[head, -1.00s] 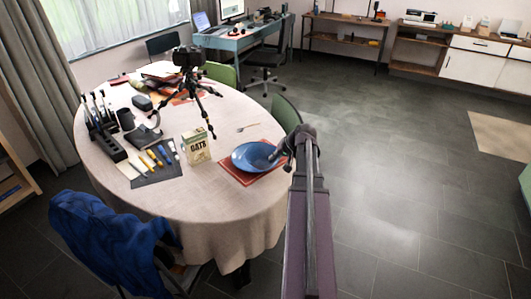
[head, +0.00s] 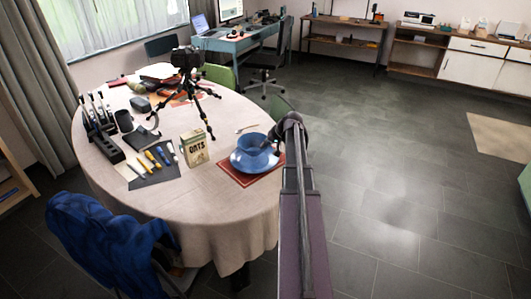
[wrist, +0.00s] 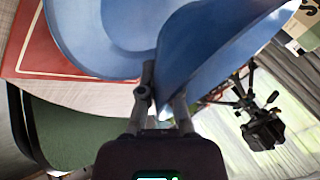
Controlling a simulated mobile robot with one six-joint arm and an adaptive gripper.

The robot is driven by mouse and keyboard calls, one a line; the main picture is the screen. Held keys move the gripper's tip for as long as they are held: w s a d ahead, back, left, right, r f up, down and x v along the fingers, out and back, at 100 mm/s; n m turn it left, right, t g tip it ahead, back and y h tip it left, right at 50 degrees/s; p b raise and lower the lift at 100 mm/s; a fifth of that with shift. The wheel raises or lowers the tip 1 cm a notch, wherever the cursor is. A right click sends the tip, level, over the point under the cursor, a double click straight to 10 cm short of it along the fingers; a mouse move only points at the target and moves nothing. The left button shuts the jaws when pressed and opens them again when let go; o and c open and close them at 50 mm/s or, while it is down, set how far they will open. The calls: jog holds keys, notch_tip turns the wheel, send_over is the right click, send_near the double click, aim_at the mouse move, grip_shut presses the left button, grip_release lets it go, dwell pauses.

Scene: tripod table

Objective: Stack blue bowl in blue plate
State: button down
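The blue bowl (head: 254,141) is over the blue plate (head: 242,167) near the table's right edge. In the wrist view the bowl (wrist: 218,38) fills the upper middle and the plate (wrist: 100,58) lies to its left. My gripper (head: 274,140) is at the bowl's right side. In the wrist view my gripper (wrist: 162,92) has its fingers close together at the bowl's rim, one on each side of its wall, and looks shut on it. I cannot tell whether the bowl's base touches the plate.
The plate lies on a red placemat (head: 236,179) on the round table (head: 205,211). An oats box (head: 194,147) stands just left of the plate. A small fork (head: 246,127) lies behind it. A tripod (head: 187,87) stands farther back.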

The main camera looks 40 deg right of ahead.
jog(key=shift+f, duration=0.1)
jog(key=shift+f+b, duration=1.7)
jog(key=shift+b, duration=0.1)
jog(key=shift+f, duration=0.25)
jog(key=c, duration=0.8)
grip_release()
jog(key=shift+r, duration=0.2)
jog(key=shift+s+r+p, duration=0.25)
jog(key=shift+r+p, duration=0.25)
jog(key=shift+r, duration=0.1)
jog(key=p+v, duration=0.8)
jog(key=v, duration=0.3)
jog(key=shift+d, duration=0.1)
jog(key=shift+w, duration=0.1)
